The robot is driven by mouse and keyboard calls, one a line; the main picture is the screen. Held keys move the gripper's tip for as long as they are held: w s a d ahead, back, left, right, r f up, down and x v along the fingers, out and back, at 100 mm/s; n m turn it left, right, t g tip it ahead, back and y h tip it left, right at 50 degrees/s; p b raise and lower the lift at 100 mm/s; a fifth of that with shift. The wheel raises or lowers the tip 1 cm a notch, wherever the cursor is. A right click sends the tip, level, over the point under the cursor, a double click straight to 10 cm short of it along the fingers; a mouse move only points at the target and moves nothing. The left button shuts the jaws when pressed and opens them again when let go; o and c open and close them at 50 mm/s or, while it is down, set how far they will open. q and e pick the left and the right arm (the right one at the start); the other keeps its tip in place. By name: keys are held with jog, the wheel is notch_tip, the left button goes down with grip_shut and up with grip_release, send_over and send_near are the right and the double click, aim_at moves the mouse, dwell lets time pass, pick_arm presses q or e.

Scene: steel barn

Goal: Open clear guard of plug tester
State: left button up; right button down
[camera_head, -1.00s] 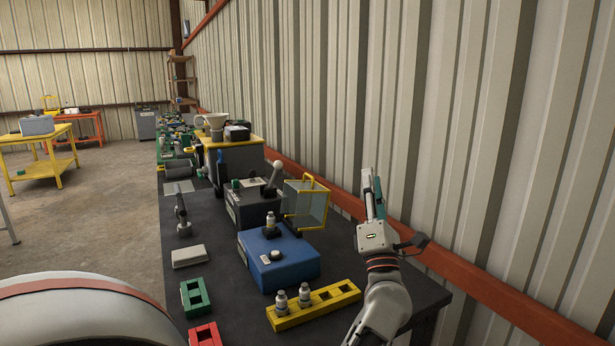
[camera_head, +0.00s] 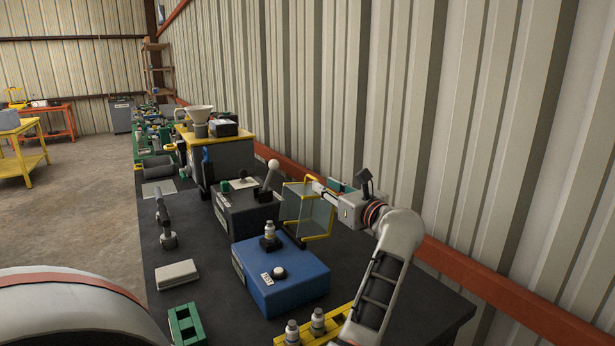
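The clear guard (camera_head: 304,212), clear panes in a yellow frame, stands beyond the blue box (camera_head: 283,284) and beside the dark box with a lever (camera_head: 240,213). I cannot tell which box it is joined to. The blue box has a light round knob and a small white-and-grey plug (camera_head: 269,231) on top, uncovered by the guard.
A yellow rack (camera_head: 352,310) with several slots and two plugs stands at the front right, partly behind my arm. A green block (camera_head: 186,325) and a pale box (camera_head: 177,274) lie to its left. The corrugated wall (camera_head: 440,130) borders the bench on the right.

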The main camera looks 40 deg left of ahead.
aim_at(307, 175)
pick_arm(q)
jog(key=x, duration=0.7)
jog(key=shift+a, duration=0.3)
grip_shut()
